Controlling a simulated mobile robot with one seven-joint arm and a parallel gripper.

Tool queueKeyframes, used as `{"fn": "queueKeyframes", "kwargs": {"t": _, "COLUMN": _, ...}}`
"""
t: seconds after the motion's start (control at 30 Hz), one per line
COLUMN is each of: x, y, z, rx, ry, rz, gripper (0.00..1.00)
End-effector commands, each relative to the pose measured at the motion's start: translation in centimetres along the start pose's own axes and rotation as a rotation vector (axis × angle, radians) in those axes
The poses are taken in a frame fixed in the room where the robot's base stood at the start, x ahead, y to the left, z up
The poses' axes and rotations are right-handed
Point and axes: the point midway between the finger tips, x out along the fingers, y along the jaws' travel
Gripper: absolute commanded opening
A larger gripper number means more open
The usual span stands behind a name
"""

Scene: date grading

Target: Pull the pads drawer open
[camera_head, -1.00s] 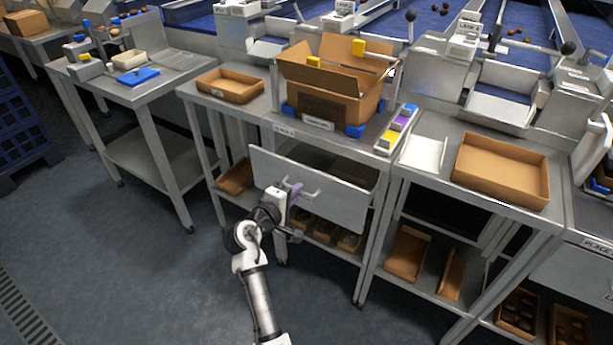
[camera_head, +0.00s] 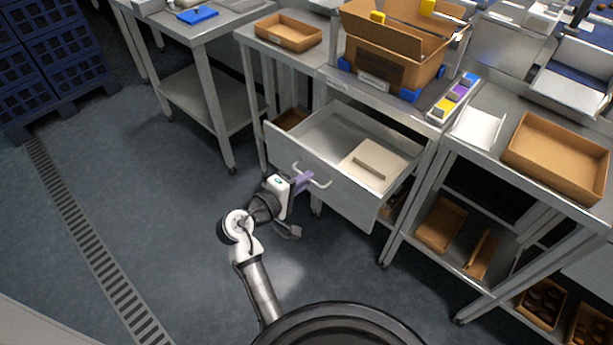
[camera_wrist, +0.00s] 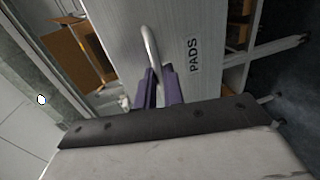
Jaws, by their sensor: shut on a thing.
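The pads drawer (camera_head: 345,191) stands well out from under the middle bench in the head view. Its interior shows, with pale flat pads (camera_head: 372,160) lying toward the right side. A bar handle (camera_head: 318,183) runs across its front. My gripper (camera_head: 303,181) is at the drawer front, its purple fingers shut on the handle. In the wrist view the fingers (camera_wrist: 159,88) close around the metal handle (camera_wrist: 150,48), beside the "PADS" label (camera_wrist: 193,55) on the drawer front. The exact contact on the bar is partly hidden by the fingers.
An open cardboard box (camera_head: 395,60) stands on the bench above the drawer. Shallow brown trays sit on the left bench (camera_head: 288,38) and the right bench (camera_head: 555,165). Lower shelves hold more trays (camera_head: 440,228). The floor left of my arm is clear, with a drain grate (camera_head: 85,240).

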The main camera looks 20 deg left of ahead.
Motion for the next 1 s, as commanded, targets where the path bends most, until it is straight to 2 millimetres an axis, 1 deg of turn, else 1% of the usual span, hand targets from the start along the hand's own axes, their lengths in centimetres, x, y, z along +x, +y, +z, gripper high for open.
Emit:
{"fn": "queueKeyframes", "kwargs": {"t": 0.2, "x": 0.0, "y": 0.0, "z": -0.1, "rx": 0.0, "ry": 0.001, "rz": 0.0, "gripper": 0.0}}
{"fn": "queueKeyframes", "kwargs": {"t": 0.23, "x": 0.0, "y": 0.0, "z": -0.1, "rx": 0.0, "ry": 0.001, "rz": 0.0, "gripper": 0.11}}
{"fn": "queueKeyframes", "kwargs": {"t": 0.33, "x": 0.0, "y": 0.0, "z": -0.1, "rx": 0.0, "ry": 0.001, "rz": 0.0, "gripper": 0.24}}
{"fn": "queueKeyframes", "kwargs": {"t": 0.4, "x": 0.0, "y": 0.0, "z": 0.0, "rx": 0.0, "ry": 0.001, "rz": 0.0, "gripper": 0.31}}
{"fn": "queueKeyframes", "kwargs": {"t": 0.67, "x": 0.0, "y": 0.0, "z": 0.0, "rx": 0.0, "ry": 0.001, "rz": 0.0, "gripper": 0.31}}
{"fn": "queueKeyframes", "kwargs": {"t": 0.77, "x": -0.6, "y": 0.0, "z": -0.1, "rx": 0.0, "ry": 0.002, "rz": 0.0, "gripper": 0.31}}
{"fn": "queueKeyframes", "kwargs": {"t": 0.87, "x": -2.0, "y": -0.1, "z": -0.1, "rx": 0.0, "ry": 0.003, "rz": 0.001, "gripper": 0.31}}
{"fn": "queueKeyframes", "kwargs": {"t": 1.0, "x": -5.1, "y": -0.2, "z": -0.1, "rx": 0.002, "ry": 0.006, "rz": 0.0, "gripper": 0.31}}
